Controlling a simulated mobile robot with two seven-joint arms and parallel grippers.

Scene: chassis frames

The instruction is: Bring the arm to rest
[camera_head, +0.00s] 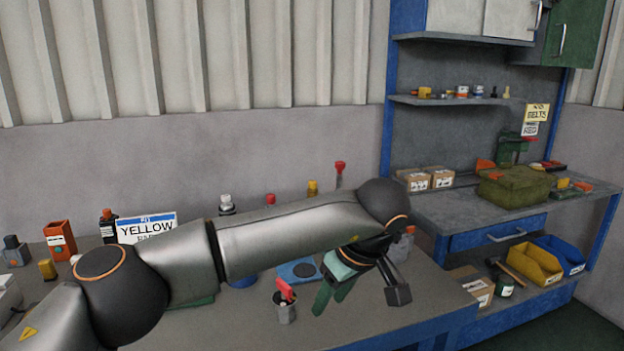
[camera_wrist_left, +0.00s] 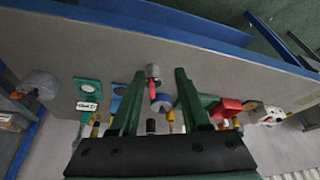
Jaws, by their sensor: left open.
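My left arm (camera_head: 290,240) reaches from the lower left across the workbench. Its left gripper (camera_head: 332,298) has green fingers that point down over the front part of the bench. In the left wrist view the two fingers of the gripper (camera_wrist_left: 159,72) stand apart with nothing held between them. My right gripper is not in view.
The workbench (camera_head: 390,320) is clear at its front right. A second bench (camera_head: 450,212) at right holds cartons and a green box (camera_head: 514,188). Yellow (camera_head: 534,263) and blue bins sit below.

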